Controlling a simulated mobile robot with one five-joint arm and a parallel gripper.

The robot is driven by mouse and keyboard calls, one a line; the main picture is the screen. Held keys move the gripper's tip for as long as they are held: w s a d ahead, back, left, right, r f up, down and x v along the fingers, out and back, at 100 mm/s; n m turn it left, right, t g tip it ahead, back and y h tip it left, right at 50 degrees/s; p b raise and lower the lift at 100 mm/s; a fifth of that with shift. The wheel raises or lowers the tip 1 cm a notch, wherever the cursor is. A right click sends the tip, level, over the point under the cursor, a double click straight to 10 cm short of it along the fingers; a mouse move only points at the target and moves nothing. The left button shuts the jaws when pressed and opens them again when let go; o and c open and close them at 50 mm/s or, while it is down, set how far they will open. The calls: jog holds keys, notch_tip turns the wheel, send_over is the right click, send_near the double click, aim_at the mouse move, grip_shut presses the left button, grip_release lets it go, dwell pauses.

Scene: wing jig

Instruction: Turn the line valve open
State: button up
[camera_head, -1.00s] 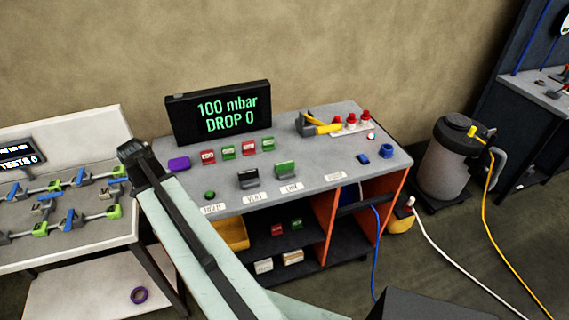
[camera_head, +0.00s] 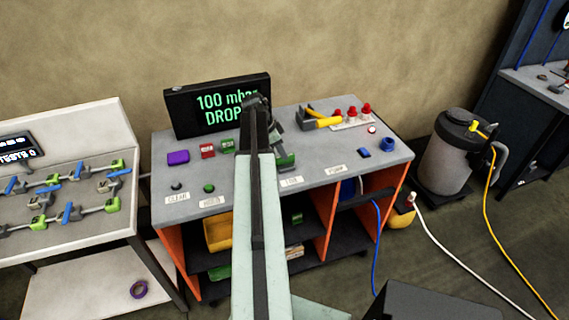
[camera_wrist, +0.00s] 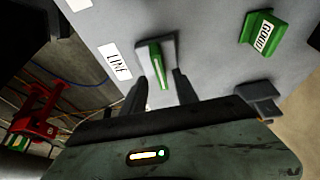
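The line valve is a green lever (camera_wrist: 157,62) on a grey base beside a white LINE label (camera_wrist: 117,62) in the wrist view. My gripper (camera_wrist: 160,82) is open, with its two dark fingers on either side of the lever's near end. I cannot tell whether either finger touches it. In the head view the green valve (camera_head: 286,160) is partly hidden behind my arm, which reaches over the middle of the console.
The grey console top (camera_head: 330,150) carries a display (camera_head: 190,110) reading 100 mbar, a purple block (camera_head: 178,157), a yellow-handled tool (camera_head: 322,122) and red knobs (camera_head: 350,112). A green GOOD tag (camera_wrist: 264,32) stands close by in the wrist view. A grey canister (camera_head: 447,155) stands right.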

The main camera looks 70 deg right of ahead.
jog(key=b+x, duration=0.2)
jog(key=x, duration=0.2)
jog(key=shift+f+b, duration=0.2)
jog(key=shift+b, duration=0.15)
jog(key=shift+r, duration=0.1)
jog(key=shift+c, duration=0.2)
